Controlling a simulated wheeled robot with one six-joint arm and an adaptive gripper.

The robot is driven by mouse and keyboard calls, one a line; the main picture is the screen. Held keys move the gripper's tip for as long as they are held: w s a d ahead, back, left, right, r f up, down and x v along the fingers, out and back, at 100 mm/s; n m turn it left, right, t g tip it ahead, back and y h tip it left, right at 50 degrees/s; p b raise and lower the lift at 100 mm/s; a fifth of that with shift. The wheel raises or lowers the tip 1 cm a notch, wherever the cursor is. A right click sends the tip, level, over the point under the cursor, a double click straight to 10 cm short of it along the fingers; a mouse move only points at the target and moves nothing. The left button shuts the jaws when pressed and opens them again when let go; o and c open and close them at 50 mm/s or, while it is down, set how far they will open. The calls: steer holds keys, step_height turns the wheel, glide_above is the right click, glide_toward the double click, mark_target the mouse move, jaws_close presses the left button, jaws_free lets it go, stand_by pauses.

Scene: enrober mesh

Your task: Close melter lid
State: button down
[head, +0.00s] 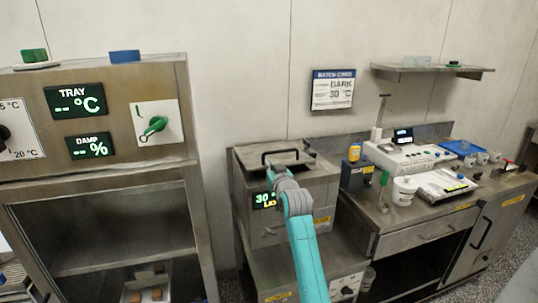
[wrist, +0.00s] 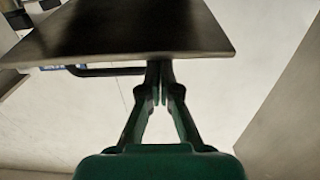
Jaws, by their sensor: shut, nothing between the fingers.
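The melter (head: 320,190) is a steel box in the middle of the head view, with a green display partly hidden by my arm. Its steel lid (head: 255,158) with a black bar handle (head: 287,153) shows at the top; how far it is tilted I cannot tell. In the wrist view, the lid (wrist: 130,35) is a dark plate across the top, with the handle (wrist: 105,71) just past its edge. My gripper (wrist: 162,75) is shut and empty, its fingertips at the plate's edge, right of the handle. Whether they touch the lid is unclear.
A tall steel cabinet (head: 190,170) with dials stands left of the melter. A bench (head: 400,240) with a scale, bottles and cups stands to the right. A batch card (head: 333,90) hangs on the wall behind. A shelf (head: 430,70) is at upper right.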

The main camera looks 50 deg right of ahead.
steer(key=shift+s+a+f, duration=0.1)
steer(key=shift+s+f, duration=0.1)
steer(key=shift+f, duration=1.05)
steer(key=shift+r, duration=0.1)
